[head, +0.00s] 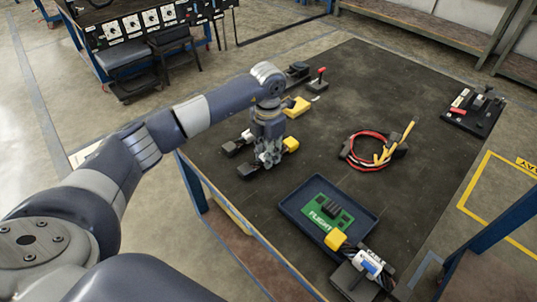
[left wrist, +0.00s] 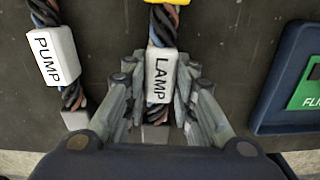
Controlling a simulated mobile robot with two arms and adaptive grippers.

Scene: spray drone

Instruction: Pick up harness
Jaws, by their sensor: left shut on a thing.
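My left gripper (head: 267,158) points down over the near left part of the dark table in the head view. In the left wrist view its fingers (left wrist: 162,82) are closed on both sides of the white LAMP label of a twisted cable harness (left wrist: 160,75). The lamp harness has a yellow connector (head: 290,145), seen beside the gripper in the head view. A second harness with a white PUMP label (left wrist: 49,57) lies just left of it, apart from the fingers. My right gripper is not in view.
A blue tray (head: 288,208) with a green FLIGHT board (head: 328,212) sits right of the gripper. A red cable loop with yellow parts (head: 372,150) lies beyond. The table's far middle is clear.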

